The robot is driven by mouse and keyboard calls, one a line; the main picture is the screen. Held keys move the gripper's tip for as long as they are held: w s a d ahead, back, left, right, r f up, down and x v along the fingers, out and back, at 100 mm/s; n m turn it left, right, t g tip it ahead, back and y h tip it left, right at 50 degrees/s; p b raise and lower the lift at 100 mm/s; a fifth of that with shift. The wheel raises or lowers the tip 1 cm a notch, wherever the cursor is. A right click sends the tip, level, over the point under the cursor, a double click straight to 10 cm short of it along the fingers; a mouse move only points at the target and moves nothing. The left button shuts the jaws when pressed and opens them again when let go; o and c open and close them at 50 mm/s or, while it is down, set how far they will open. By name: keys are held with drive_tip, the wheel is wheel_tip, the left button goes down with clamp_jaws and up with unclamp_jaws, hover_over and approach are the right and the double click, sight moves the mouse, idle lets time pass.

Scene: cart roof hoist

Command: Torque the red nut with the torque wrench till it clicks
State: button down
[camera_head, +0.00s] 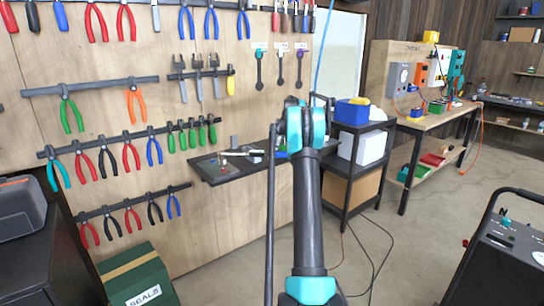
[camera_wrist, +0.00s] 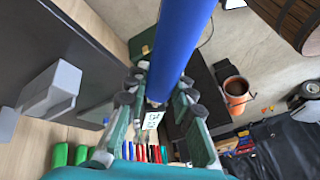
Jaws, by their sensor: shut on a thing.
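My gripper (camera_wrist: 158,96) is shut on a thick blue cylindrical handle (camera_wrist: 185,30) in the wrist view. The handle runs from the top edge down between the fingers; I cannot tell whether it belongs to a torque wrench. In the head view my arm hides the gripper. Three wrench-like tools hang under labels on the board: teal-marked (camera_head: 259,68), dark (camera_head: 280,68) and purple-marked (camera_head: 300,68).
Several pliers hang on wall racks (camera_head: 90,85). A black cart (camera_head: 350,180) with a blue bin (camera_head: 352,111) stands just right of my arm. A workbench (camera_head: 440,122) is farther right. A green case (camera_head: 140,280) is low left.

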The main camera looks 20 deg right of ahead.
drive_tip(key=shift+f, duration=1.1)
drive_tip(key=shift+r, duration=0.15)
idle(0.5)
drive_tip(key=s+a+m+t+h, duration=0.1)
drive_tip(key=s+a+m+t, duration=0.4)
drive_tip(key=s+a+m, duration=0.8)
drive_tip(key=a+m+t+h, duration=0.1)
drive_tip(key=a+m+h, duration=0.3)
drive_tip(key=a, duration=1.3)
drive_tip(key=s+d+n+y, duration=0.2)
drive_tip(key=d, duration=0.4)
idle(0.6)
